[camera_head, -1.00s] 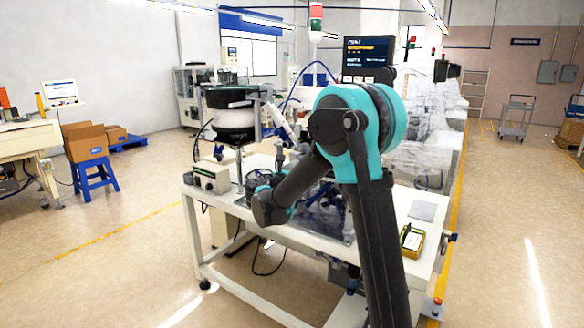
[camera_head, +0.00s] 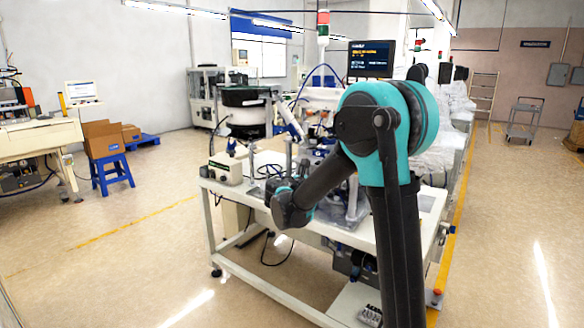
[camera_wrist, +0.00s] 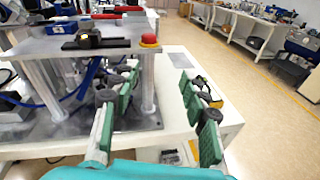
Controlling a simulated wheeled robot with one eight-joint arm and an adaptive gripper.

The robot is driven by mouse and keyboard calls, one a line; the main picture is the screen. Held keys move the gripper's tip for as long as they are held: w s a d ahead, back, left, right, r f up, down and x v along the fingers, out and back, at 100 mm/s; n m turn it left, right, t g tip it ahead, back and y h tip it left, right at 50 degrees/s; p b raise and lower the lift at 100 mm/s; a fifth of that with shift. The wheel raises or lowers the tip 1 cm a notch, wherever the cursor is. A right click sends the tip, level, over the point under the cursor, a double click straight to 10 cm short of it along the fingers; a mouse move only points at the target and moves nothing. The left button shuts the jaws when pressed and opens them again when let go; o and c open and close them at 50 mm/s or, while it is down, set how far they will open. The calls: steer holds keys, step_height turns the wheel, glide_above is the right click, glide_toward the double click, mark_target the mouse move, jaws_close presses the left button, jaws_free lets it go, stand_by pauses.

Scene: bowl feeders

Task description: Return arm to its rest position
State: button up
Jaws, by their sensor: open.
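My gripper (camera_wrist: 158,76) is open and empty in the wrist view, its two green-padded fingers spread apart. It is above the near edge of the white worktable (camera_wrist: 180,62). A metal fixture with posts and a red button (camera_wrist: 149,41) is close behind and beside the left finger. A yellow and black device (camera_wrist: 212,94) shows partly behind the right finger. In the head view my folded teal and black arm stands in front of the table, and the gripper's fingers cannot be made out there.
A bowl feeder (camera_head: 246,97) stands at the back left of the worktable, with a control box (camera_head: 226,169) in front. A monitor (camera_head: 371,58) is behind my arm. The floor left of the table is open.

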steer(key=s+d+f+m+g+y, duration=0.2)
steer(key=s+d+f+m+g, duration=0.1)
steer(key=s+d+f+m, duration=0.4)
steer(key=s+d+f+m+g+y, duration=0.2)
steer(key=s+d+f+m+y, duration=0.15)
steer(key=s, duration=0.45)
steer(key=s+a+f+m+g+y, duration=0.1)
steer(key=s+a+f+m+y, duration=0.1)
steer(key=s+f+m, duration=0.4)
steer(key=s+a+f+m+g+y, duration=0.1)
steer(key=s+a+f+m+y, duration=0.2)
steer(key=s, duration=1.1)
step_height(320, 180, down, 3)
steer(key=m+y, duration=0.1)
steer(key=m, duration=0.4)
steer(key=shift+y, duration=0.35)
